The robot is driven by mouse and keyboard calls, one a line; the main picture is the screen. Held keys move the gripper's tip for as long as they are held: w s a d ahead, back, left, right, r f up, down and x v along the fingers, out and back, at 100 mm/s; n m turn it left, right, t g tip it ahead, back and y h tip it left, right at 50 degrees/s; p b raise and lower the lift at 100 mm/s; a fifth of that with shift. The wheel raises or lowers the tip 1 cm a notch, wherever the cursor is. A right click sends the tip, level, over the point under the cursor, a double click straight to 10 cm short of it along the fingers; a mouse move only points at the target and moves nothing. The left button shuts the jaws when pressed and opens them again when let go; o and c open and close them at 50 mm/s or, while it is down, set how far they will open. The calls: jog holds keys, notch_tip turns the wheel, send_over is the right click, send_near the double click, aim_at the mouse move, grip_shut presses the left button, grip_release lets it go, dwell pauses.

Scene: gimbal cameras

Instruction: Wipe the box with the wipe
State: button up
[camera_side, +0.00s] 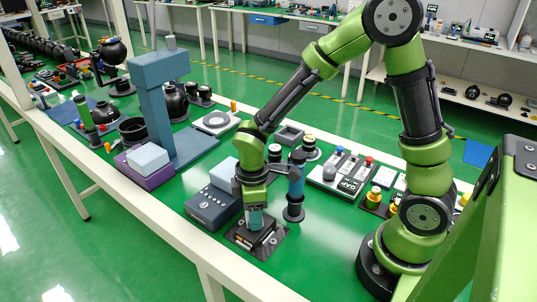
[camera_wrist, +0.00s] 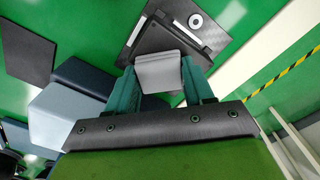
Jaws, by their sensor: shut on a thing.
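My gripper (camera_side: 255,218) points down low over a black square holder (camera_side: 270,248) at the table's near edge. In the wrist view its two teal fingers (camera_wrist: 160,80) are shut on a light grey flat piece, which looks like the wipe (camera_wrist: 160,65). The wipe is at the black holder (camera_wrist: 217,38); I cannot tell whether it is clear of it. A dark blue-grey box (camera_side: 211,208) with small knobs stands just left of my gripper, with a pale blue block on it. I cannot tell for sure which box is the task's box.
A blue post on a round base (camera_side: 294,192) stands close to the right of my gripper. Left are a purple box (camera_side: 152,170) and a tall blue-grey stand (camera_side: 155,110). A white panel with knobs (camera_side: 345,172) lies behind right. Green table is bare at front right.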

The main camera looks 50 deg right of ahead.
jog(key=shift+s, duration=2)
jog(key=shift+w, duration=2.9)
jog(key=shift+w+r, duration=0.1)
jog(key=shift+r, duration=3.95)
